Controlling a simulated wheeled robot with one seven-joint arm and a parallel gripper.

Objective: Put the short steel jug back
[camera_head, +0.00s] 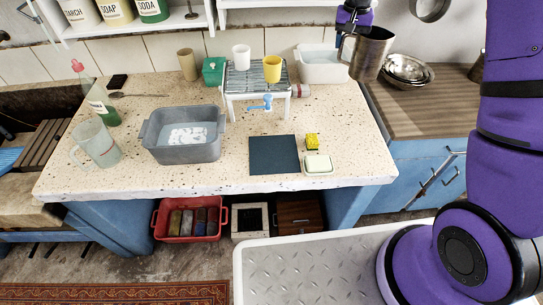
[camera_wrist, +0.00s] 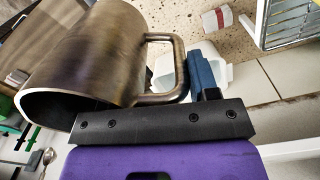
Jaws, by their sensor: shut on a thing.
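The short steel jug (camera_head: 373,52) hangs in the air at the upper right of the head view, above the right end of the speckled worktop. Its body fills the left of the wrist view (camera_wrist: 95,55), with its open mouth toward the lower left of that picture. My gripper (camera_head: 347,30) is shut on the jug's handle, at the left of the jug in the head view. In the wrist view a blue finger (camera_wrist: 203,75) presses against the handle (camera_wrist: 163,98); the other finger is hidden.
A white basin (camera_head: 318,68) stands behind and left of the jug. A wire rack (camera_head: 240,82) holds a white cup (camera_head: 241,56) and a yellow cup (camera_head: 273,68). Steel bowls (camera_head: 407,70) sit on the wooden counter (camera_head: 422,110) at right, which has free room in front.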

